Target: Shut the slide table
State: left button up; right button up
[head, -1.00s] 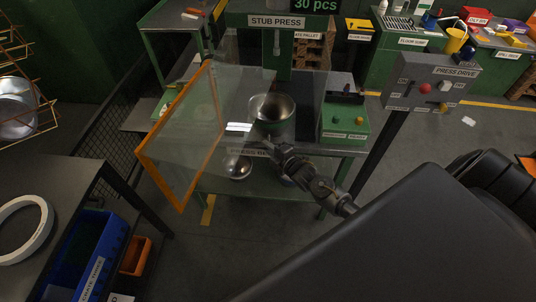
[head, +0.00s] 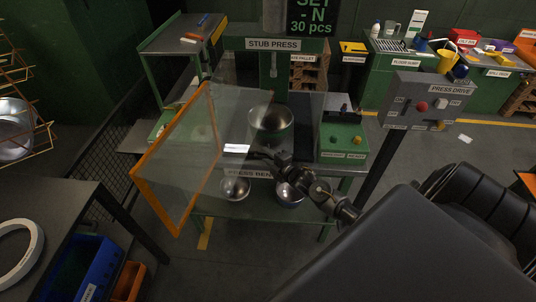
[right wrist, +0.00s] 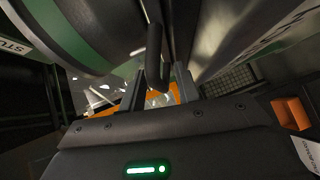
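A steel pot (head: 270,125) stands at the stub press, behind the clear guard panel. A pale label strip (head: 237,148) at its lower left seems to be on the slide table's front; the table's outline is hard to make out. My right gripper (head: 262,154) is in front of the pot's base, at the bench's front edge. In the right wrist view a dark bar-like handle (right wrist: 154,58) hangs between the fingers of this gripper (right wrist: 160,88). The fingers stand apart with a gap beside the bar; I see no firm grip. My left gripper is out of view.
The orange-framed guard (head: 147,187) stands open to the left. A green control box (head: 343,137) is right of the pot; the press drive panel (head: 430,100) stands farther right. Bowls (head: 235,188) sit on the shelf below. A dark table (head: 62,200) is at left.

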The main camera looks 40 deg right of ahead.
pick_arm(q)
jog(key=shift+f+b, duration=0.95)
pick_arm(e)
jog(key=s+r, duration=0.1)
jog(key=s, duration=0.9)
jog(key=shift+s+d+r, duration=0.35)
jog(key=shift+d, duration=0.05)
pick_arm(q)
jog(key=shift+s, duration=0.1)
